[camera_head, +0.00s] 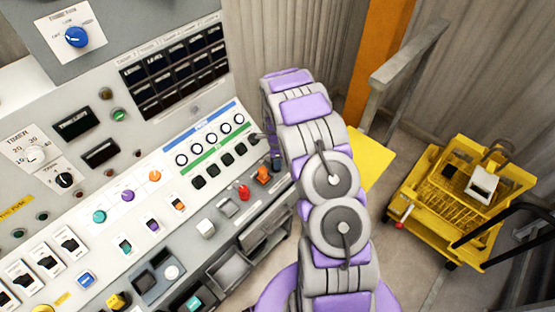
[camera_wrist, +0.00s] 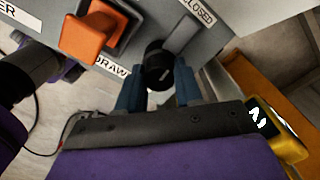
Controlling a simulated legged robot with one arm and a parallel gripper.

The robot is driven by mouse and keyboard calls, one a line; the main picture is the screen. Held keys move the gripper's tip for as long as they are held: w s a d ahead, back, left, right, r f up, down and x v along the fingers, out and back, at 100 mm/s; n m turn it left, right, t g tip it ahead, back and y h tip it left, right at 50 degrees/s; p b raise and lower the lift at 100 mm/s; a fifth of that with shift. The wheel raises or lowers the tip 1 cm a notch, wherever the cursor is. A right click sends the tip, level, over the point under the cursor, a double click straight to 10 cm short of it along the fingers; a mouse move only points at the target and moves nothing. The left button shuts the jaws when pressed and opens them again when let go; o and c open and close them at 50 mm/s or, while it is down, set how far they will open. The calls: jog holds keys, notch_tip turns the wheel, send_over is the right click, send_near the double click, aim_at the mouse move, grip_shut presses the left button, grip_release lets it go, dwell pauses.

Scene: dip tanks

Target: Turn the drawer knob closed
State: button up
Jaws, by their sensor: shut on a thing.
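The drawer knob (camera_wrist: 157,62) is black and round with a small pale mark on its face. In the wrist view it sits on the grey panel, between a partly visible "DRAW" label (camera_wrist: 111,66) and a "CLOSED" label (camera_wrist: 198,11). My gripper (camera_wrist: 158,84) has its two blue fingers on either side of the knob, shut on it. I cannot tell from the pale mark which setting the knob points to. In the head view my purple and grey arm reaches to the console's right end and hides most of the gripper and the knob.
An orange switch (camera_wrist: 88,35) stands close left of the knob; it also shows in the head view (camera_head: 262,173). A yellow cart (camera_head: 420,205) stands on the floor at right, with open floor between.

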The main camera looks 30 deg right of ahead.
jog(key=shift+w+r+m, duration=0.1)
jog(key=shift+w+m, duration=0.1)
jog(key=shift+m, duration=0.1)
jog(key=o, duration=1)
jog(key=shift+a, duration=0.2)
jog(key=shift+o, duration=0.2)
jog(key=shift+s, duration=0.1)
jog(key=shift+d+r, duration=0.15)
jog(key=shift+r, duration=0.05)
notch_tip(320, 180, up, 17)
jog(key=p, duration=0.2)
